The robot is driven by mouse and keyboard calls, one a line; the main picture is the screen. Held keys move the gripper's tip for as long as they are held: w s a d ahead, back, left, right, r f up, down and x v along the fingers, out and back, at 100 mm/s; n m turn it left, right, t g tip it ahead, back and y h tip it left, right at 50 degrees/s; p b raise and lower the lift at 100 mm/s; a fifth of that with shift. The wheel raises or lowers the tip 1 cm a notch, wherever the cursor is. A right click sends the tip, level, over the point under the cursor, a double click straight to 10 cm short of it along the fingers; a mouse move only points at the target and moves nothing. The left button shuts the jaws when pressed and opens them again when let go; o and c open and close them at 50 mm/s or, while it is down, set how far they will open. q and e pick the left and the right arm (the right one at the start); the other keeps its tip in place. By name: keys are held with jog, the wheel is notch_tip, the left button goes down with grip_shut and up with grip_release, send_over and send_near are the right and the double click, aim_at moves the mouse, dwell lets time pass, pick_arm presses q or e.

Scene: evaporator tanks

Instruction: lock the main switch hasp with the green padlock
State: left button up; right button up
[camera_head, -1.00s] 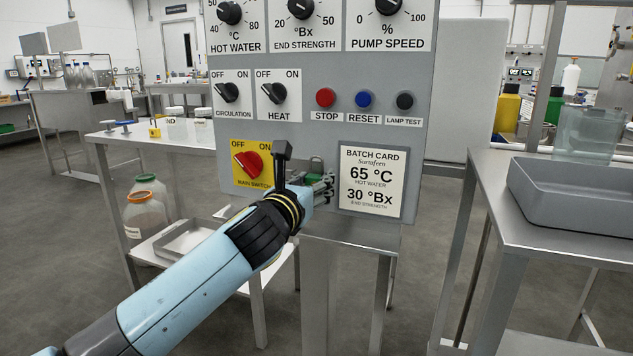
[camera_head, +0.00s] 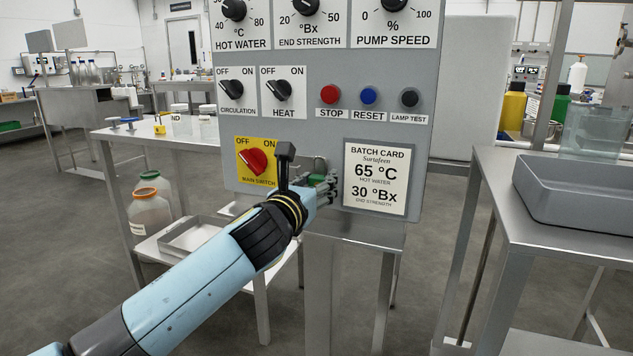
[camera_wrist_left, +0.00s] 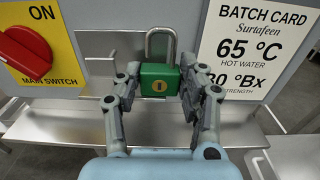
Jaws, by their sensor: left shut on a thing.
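The green padlock (camera_wrist_left: 160,78) is upright between the fingers of my left gripper (camera_wrist_left: 160,86), which is shut on its body. In the head view the padlock (camera_head: 319,176) shows partly behind the left gripper (camera_head: 325,188), in front of the panel's lower part. The red main switch (camera_head: 257,161) on its yellow plate is left of the gripper, its grip slanting toward OFF. It also shows in the left wrist view (camera_wrist_left: 25,50). My right gripper is not in view.
The grey control panel (camera_head: 321,122) carries dials, switches and buttons. A batch card (camera_head: 375,178) is right of the padlock. A steel table with a grey tub (camera_head: 575,195) stands at right. A white table (camera_head: 165,137) and jars (camera_head: 149,211) are at left.

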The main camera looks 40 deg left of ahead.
pick_arm(q)
jog(key=o, duration=1.3)
jog(key=shift+p+v, duration=0.6)
jog(key=shift+v, duration=2.45)
